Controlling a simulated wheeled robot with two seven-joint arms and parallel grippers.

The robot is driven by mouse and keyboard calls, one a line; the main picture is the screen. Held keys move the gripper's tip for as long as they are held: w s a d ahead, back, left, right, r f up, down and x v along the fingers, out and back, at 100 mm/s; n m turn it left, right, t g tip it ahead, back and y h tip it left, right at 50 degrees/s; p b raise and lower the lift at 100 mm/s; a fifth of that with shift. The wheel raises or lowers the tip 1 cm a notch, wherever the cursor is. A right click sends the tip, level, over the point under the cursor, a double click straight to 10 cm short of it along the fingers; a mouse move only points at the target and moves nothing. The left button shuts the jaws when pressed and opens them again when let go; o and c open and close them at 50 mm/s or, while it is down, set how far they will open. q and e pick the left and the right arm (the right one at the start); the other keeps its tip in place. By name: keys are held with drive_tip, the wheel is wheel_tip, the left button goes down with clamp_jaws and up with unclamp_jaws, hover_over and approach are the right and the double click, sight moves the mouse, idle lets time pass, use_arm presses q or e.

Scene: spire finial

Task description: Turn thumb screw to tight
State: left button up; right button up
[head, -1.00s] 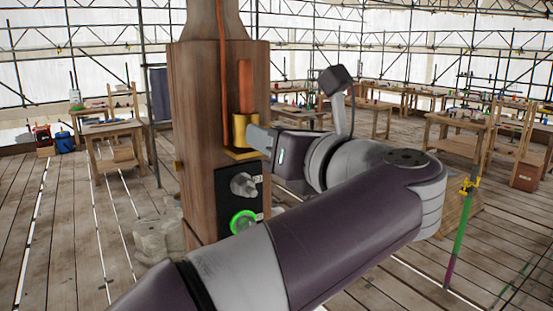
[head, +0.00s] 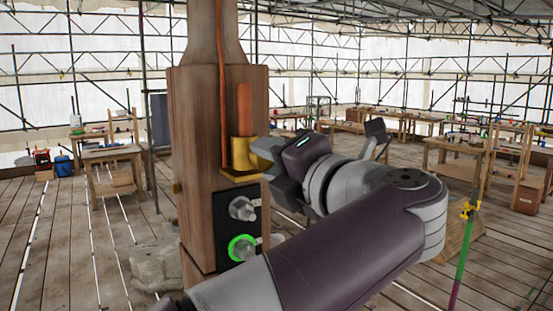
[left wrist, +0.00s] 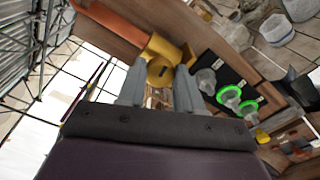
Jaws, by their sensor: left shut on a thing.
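A brass-yellow holder (head: 243,156) is fixed to the front of the wooden post (head: 195,120), with an orange-brown bar (head: 245,108) standing in it. In the left wrist view, the yellow thumb screw (left wrist: 158,72) at the holder's side lies between the fingertips of my left gripper (left wrist: 159,86). In the head view, my left gripper (head: 268,158) reaches the holder from the right and is shut on the screw. The fingers hide most of the screw in the head view. My right gripper is not in view.
Below the holder is a black panel with a grey knob (head: 242,208) and a green-ringed knob (head: 242,247); the wrist view shows a second green-ringed knob (left wrist: 249,110). Wooden workbenches stand behind on the plank floor. A green and purple pole (head: 460,245) stands at right.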

use_arm(q)
drive_tip(key=shift+a+r+m+p, duration=0.15)
drive_tip(key=shift+m+p, duration=2)
drive_tip(key=shift+m, duration=2.8)
drive_tip(key=shift+a+r+m+p, duration=0.1)
drive_tip(key=shift+m+p, duration=2)
drive_tip(key=shift+m, duration=2.85)
drive_tip(key=shift+f, duration=0.1)
drive_tip(key=o, duration=1)
drive_tip(key=shift+w+f, duration=0.1)
drive_tip(key=shift+w, duration=0.05)
drive_tip(key=shift+o, duration=0.2)
drive_tip(key=shift+w+a+f, duration=0.1)
drive_tip(key=shift+w+a, duration=0.05)
drive_tip(key=shift+w, duration=0.05)
